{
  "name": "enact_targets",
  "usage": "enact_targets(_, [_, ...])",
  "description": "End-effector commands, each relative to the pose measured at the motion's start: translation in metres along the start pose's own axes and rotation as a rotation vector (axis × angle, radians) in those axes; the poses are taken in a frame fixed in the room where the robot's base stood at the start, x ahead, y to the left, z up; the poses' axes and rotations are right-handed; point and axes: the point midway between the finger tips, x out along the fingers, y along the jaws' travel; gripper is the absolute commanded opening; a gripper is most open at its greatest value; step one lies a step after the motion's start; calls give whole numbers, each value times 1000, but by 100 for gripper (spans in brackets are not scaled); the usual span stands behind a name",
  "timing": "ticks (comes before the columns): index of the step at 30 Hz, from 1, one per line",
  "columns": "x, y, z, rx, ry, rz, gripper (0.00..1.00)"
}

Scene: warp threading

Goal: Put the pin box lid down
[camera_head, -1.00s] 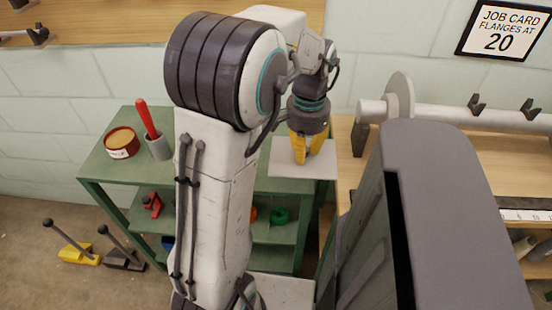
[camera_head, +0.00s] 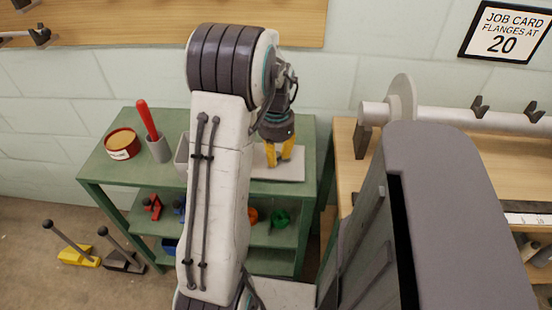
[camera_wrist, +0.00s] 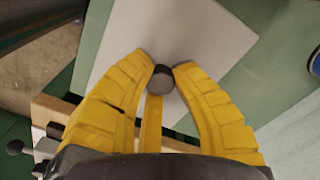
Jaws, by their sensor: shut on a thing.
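The pin box lid is a flat, light grey plate (camera_head: 290,174) with a dark round knob (camera_wrist: 160,80). My gripper (camera_head: 279,154) is shut on the knob, with its yellow fingers on either side of it in the wrist view (camera_wrist: 162,72). The lid fills the upper middle of the wrist view (camera_wrist: 180,35). It lies flat over the right part of the green shelf's top (camera_head: 235,118). I cannot tell whether it touches the top. A light grey box (camera_head: 182,155) stands on the shelf left of the lid, mostly hidden by my arm.
A red tin (camera_head: 122,144) and a grey cup (camera_head: 159,149) with a red-handled tool stand on the shelf top's left. Coloured parts lie on the shelf below. A wooden bench (camera_head: 347,150) with a roller stands to the right. Two levered blocks (camera_head: 78,256) are on the floor.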

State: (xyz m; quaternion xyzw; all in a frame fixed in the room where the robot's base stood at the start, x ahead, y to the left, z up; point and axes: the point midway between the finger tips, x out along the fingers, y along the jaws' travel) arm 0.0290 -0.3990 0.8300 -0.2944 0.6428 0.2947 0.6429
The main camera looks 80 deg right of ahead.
Motion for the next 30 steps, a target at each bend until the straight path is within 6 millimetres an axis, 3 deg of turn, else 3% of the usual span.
enact_targets(4, [12, 0, 0, 0, 0, 0, 0])
enact_targets(18, [18, 0, 0, 0, 0, 0, 0])
enact_targets(19, [18, 0, 0, 0, 0, 0, 24])
enact_targets(25, [17, 0, 0, 0, 0, 0, 42])
enact_targets(30, [17, 0, 0, 0, 0, 0, 42])
